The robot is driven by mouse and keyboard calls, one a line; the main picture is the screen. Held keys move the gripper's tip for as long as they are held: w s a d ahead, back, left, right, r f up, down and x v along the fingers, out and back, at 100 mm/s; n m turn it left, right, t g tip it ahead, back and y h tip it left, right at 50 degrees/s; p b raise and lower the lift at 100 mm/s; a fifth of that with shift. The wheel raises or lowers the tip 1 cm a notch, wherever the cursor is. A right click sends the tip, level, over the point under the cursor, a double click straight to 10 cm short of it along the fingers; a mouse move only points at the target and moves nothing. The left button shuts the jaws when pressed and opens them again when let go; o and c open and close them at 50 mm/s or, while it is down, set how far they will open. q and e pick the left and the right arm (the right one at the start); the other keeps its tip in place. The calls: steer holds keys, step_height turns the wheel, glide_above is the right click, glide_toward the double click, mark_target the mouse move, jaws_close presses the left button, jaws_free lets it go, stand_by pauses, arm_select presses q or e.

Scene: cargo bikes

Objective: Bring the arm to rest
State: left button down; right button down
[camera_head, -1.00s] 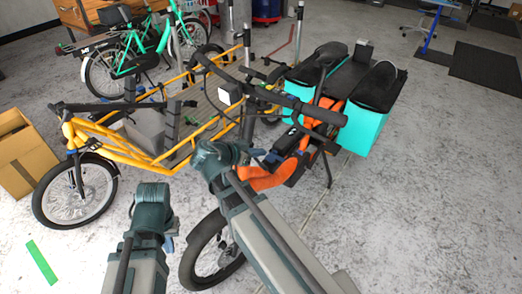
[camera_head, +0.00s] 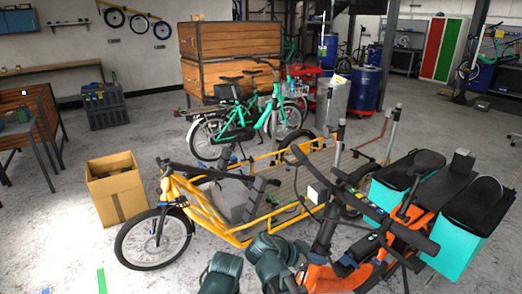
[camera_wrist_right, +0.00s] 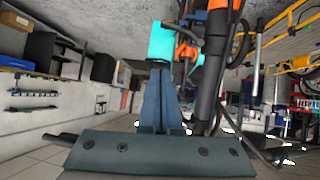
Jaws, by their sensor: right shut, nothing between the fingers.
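My right gripper (camera_head: 304,247) is low in the head view, by the near orange cargo bike (camera_head: 400,236). Its fingers are small there and partly lost against the bike. In the right wrist view the two blue-grey fingers (camera_wrist_right: 160,98) lie together, shut, with nothing between them. The bike's turquoise bag (camera_wrist_right: 160,40) and dark tubes show beyond the fingertips. I cannot tell how far they are from the bike. A dark green link of my left arm (camera_head: 222,272) shows at the bottom edge. My left gripper is not in view.
A yellow cargo bike (camera_head: 205,213) stands just beyond my arms. A cardboard box (camera_head: 118,190) is left of it, and green bikes (camera_head: 235,135) stand behind. Turquoise bags (camera_head: 455,250) hang on the orange bike's rear. Bare floor lies at left.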

steer(key=s+a+n+g+y+p, duration=0.1)
steer(key=s+a+n+y+p, duration=0.2)
steer(key=a+n, duration=0.5)
steer(key=s+a+f+n+g+y+p, duration=0.1)
steer(key=s+a+n+g+y+p, duration=0.1)
steer(key=s+a+n+y+p, duration=0.2)
steer(key=s+a+n+y, duration=0.2)
steer(key=s+a+n, duration=0.2)
steer(key=n, duration=0.1)
steer(key=shift+g+p, duration=0.3)
